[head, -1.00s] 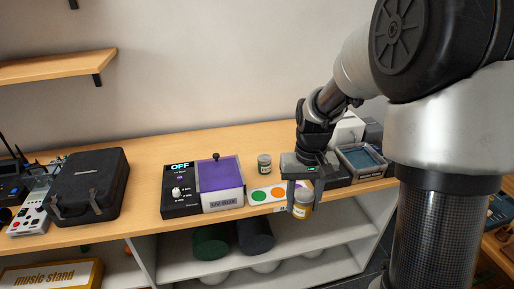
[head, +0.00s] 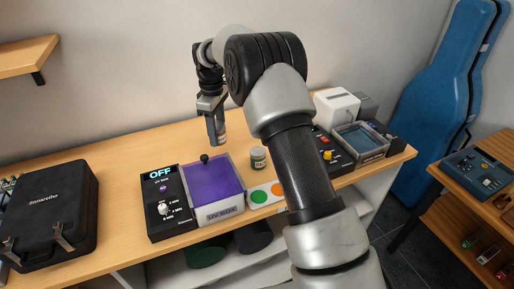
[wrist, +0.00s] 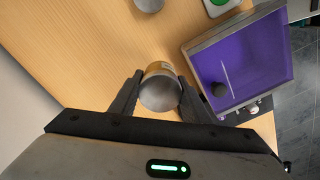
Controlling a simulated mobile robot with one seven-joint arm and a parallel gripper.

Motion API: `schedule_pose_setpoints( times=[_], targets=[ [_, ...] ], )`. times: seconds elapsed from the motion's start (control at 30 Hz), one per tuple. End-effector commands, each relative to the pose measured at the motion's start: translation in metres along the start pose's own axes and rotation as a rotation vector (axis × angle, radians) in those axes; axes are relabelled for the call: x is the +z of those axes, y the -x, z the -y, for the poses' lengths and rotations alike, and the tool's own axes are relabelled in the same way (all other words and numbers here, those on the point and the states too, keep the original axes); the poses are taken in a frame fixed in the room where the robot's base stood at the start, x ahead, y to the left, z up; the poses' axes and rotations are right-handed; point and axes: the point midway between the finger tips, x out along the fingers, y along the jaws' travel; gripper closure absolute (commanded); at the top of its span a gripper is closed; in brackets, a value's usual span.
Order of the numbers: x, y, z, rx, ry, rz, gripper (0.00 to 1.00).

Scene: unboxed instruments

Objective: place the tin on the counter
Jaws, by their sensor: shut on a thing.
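My gripper (head: 217,132) is over the back of the wooden counter (head: 130,135), behind the UV box. In the wrist view its fingers (wrist: 160,84) are shut on the tin (wrist: 161,92), one on each side. The tin has a grey metal end facing the camera and a yellow-orange side. In the head view the tin (head: 222,133) is partly hidden by the fingers. I cannot tell whether its base touches the counter.
The UV box (head: 218,209) with purple lid and dark knob stands in front of my gripper, its OFF control panel (head: 165,205) beside it. A black case (head: 45,215) is at left. The counter behind the panel is clear.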

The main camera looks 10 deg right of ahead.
Motion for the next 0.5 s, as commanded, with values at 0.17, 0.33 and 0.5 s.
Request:
schedule_pose_setpoints(
  times=[0.17,0.33,0.5],
  targets=[
    [-0.028,-0.010,-0.007,0.003,0.174,0.001,0.82],
    [-0.032,-0.035,-0.008,0.000,0.210,0.003,0.82],
    [-0.032,-0.063,-0.008,0.001,0.208,0.001,0.82]
  ],
)
